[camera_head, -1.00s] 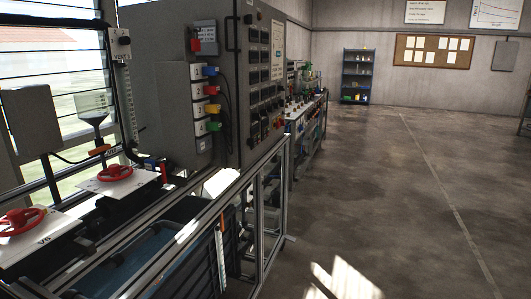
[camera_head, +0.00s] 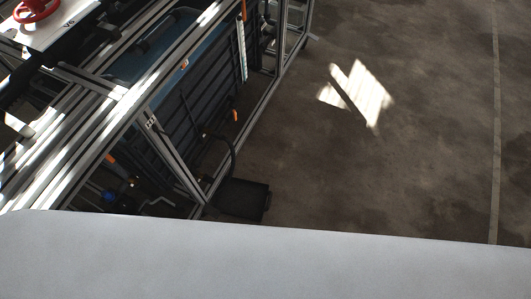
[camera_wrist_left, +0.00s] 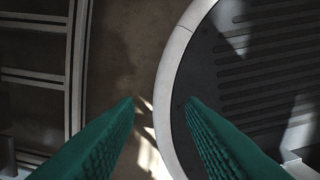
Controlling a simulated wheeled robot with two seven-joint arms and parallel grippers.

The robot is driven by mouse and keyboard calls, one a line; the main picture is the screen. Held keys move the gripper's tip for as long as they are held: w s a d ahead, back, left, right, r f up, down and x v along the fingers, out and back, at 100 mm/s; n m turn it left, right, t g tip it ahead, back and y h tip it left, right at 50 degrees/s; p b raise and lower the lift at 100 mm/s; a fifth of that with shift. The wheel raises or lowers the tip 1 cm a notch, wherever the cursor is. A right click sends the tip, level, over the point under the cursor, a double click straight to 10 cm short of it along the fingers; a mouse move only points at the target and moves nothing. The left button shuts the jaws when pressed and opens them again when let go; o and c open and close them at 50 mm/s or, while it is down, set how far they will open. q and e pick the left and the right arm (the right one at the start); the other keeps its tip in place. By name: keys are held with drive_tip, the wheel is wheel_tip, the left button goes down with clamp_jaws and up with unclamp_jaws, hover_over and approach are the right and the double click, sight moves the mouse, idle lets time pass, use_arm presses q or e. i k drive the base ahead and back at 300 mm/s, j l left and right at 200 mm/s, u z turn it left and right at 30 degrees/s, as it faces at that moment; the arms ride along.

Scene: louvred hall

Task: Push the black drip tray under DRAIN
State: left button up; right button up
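A black, flat, box-shaped thing that looks like the drip tray (camera_head: 243,198) lies on the floor at the foot of the metal frame, low in the head view, just beyond my own pale body. No DRAIN label is readable. My left gripper (camera_wrist_left: 160,101) shows only in the wrist view, its two green ribbed fingers apart with nothing between them. It points down over the floor, and the tray is not identifiable there. My right gripper is not in view.
The aluminium frame (camera_head: 190,180) holds a blue tank (camera_head: 150,62) and pipework on the left. A red handwheel (camera_head: 36,10) is at top left. The floor (camera_head: 400,170) to the right is clear, with a sunlit patch. Frame bars also show in the wrist view (camera_wrist_left: 78,60).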

sight(244, 198)
drive_tip(key=l+u, duration=0.1)
drive_tip(key=u, duration=0.3)
drive_tip(key=i+l+u, duration=0.1)
drive_tip(key=u, duration=0.25)
drive_tip(key=l+u, duration=0.1)
drive_tip(key=u, duration=0.3)
drive_tip(key=l+u, duration=0.1)
drive_tip(key=u, duration=0.3)
drive_tip(key=l+u, duration=0.2)
drive_tip(key=l, duration=0.2)
drive_tip(key=k+l+u, duration=0.15)
drive_tip(key=l, duration=0.2)
drive_tip(key=l+u, duration=0.2)
drive_tip(key=l, duration=0.2)
drive_tip(key=k+l+u, duration=0.2)
drive_tip(key=l, duration=0.15)
drive_tip(key=k+l, duration=0.1)
drive_tip(key=l, duration=0.35)
